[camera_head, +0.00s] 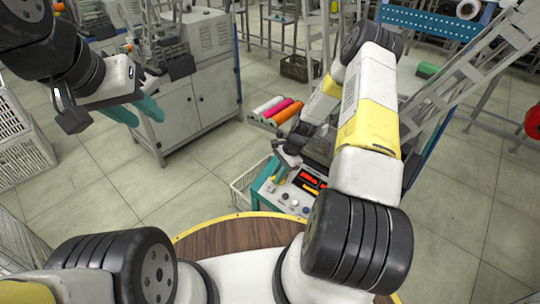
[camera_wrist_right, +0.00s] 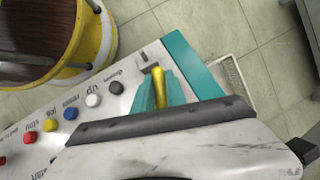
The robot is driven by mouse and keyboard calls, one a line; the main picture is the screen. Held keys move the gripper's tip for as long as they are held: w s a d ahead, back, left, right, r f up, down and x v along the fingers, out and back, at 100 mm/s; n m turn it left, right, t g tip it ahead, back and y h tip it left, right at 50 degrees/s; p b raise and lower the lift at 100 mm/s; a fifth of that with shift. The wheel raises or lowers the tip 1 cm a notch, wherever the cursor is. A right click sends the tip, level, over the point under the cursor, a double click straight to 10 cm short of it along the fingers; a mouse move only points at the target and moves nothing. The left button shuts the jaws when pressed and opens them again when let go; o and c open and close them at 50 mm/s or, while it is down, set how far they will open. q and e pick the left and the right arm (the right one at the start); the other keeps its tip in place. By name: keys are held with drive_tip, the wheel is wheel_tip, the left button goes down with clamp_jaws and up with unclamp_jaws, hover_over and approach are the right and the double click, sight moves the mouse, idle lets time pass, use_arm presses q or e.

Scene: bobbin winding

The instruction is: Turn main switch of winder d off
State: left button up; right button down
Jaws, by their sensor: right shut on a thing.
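The main switch is a yellow lever (camera_wrist_right: 159,84) at the end of a row of buttons on a light control panel (camera_wrist_right: 98,97). My right gripper (camera_wrist_right: 158,94) has its teal fingers on both sides of the lever, shut on it. In the head view the same panel (camera_head: 289,199) belongs to a teal-sided winder under my right forearm; the switch is hard to make out there. The letter of the winder cannot be read. My left gripper (camera_head: 133,110) hangs at the upper left, empty, its teal fingers apart, away from this winder.
Pink, orange and white spools (camera_head: 284,112) lie behind the winder. A light cabinet machine (camera_head: 200,95) stands at back left, and white crates (camera_head: 22,163) at far left. A wooden round top with a yellow rim (camera_head: 230,226) is in front. Tiled floor lies open between.

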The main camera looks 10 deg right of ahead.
drive_tip(key=n+g+h, duration=0.1)
drive_tip(key=n+g, duration=0.1)
drive_tip(key=n, duration=0.1)
drive_tip(key=shift+w+a+n+g+h, duration=0.1)
drive_tip(key=shift+n+g+h, duration=0.3)
drive_tip(key=n+g+h, duration=0.2)
drive_tip(key=n, duration=0.2)
drive_tip(key=shift+h, duration=0.3)
drive_tip(key=c, duration=1.4)
unclamp_jaws()
drive_tip(key=shift+o, duration=0.2)
drive_tip(key=v, duration=0.7)
drive_tip(key=shift+w+r, duration=0.15)
drive_tip(key=shift+r, duration=0.2)
drive_tip(key=shift+a, duration=0.1)
